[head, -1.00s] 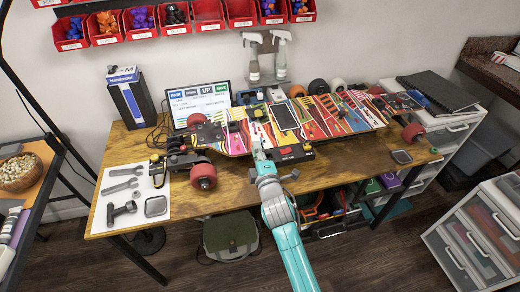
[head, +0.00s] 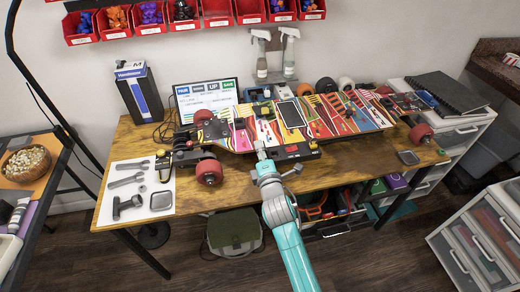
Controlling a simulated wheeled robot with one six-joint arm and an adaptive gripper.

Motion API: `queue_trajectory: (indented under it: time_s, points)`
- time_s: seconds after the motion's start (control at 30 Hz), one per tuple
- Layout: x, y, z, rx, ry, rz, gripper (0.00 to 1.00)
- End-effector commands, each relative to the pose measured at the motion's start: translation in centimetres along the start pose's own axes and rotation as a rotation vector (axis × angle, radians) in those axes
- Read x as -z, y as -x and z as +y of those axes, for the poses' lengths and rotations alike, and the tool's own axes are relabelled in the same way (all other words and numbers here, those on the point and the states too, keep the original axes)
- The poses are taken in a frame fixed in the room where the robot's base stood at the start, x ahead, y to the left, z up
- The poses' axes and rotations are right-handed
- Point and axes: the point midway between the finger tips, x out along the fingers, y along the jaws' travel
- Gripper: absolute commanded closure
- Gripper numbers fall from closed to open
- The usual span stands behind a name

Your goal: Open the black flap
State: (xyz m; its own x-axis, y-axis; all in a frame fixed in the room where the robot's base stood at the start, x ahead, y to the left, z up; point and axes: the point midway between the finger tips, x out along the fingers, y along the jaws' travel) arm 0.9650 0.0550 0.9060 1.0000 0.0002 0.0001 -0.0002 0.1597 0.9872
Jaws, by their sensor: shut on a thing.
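A black piece with a red patch (head: 291,153), which looks like the black flap, sits at the board's front edge. My gripper (head: 261,151) is at the left end of this piece, coming from the front. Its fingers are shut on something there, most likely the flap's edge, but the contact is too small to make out. I cannot tell how far the flap is open.
A white sheet with tools (head: 131,211) lies at the table's left. A screen (head: 206,97) and two spray bottles (head: 261,60) are behind the board. Red bins (head: 184,24) hang above. Drawer units (head: 462,250) stand at the right. The table's front strip is mostly clear.

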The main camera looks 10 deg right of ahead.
Motion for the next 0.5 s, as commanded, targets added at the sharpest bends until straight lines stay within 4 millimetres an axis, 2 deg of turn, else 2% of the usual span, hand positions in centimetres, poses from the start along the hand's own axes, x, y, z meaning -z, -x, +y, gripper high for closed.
queue_trajectory:
  time_s: [0.07, 0.1, 0.13, 0.5]
  points:
    - [0.0, 0.04, -0.16, 0.003, 0.0, 0.0, 1.0]
    - [0.0, 0.04, -0.16, 0.003, -0.001, 0.0, 0.8]
    - [0.0, 0.04, -0.15, 0.003, -0.001, 0.0, 0.76]
    - [0.0, 0.31, -0.06, 0.001, -0.001, 0.0, 0.76]
